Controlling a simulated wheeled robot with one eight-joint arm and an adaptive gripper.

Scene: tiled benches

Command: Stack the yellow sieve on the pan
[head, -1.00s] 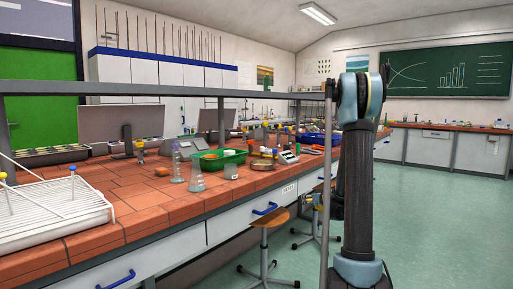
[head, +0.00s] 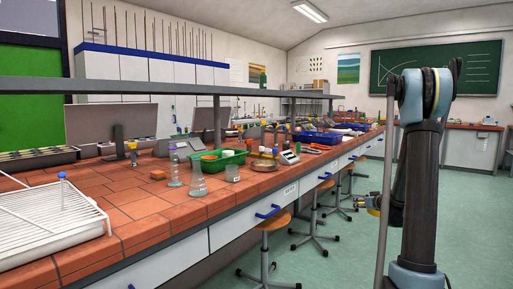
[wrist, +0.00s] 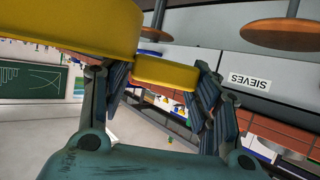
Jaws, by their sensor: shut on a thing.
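My gripper (wrist: 163,90) is shut on the yellow sieve (wrist: 165,72). A smooth yellow part sits between the fingers, and a larger yellow curved part fills the upper left of the wrist view. In the head view the sieve (head: 373,212) is small and partly hidden by my arm, out over the floor to the right of the bench. A round, shallow brownish dish (head: 264,165) on the bench, beside a balance, may be the pan; it is too small to be sure.
The floor at right is open.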

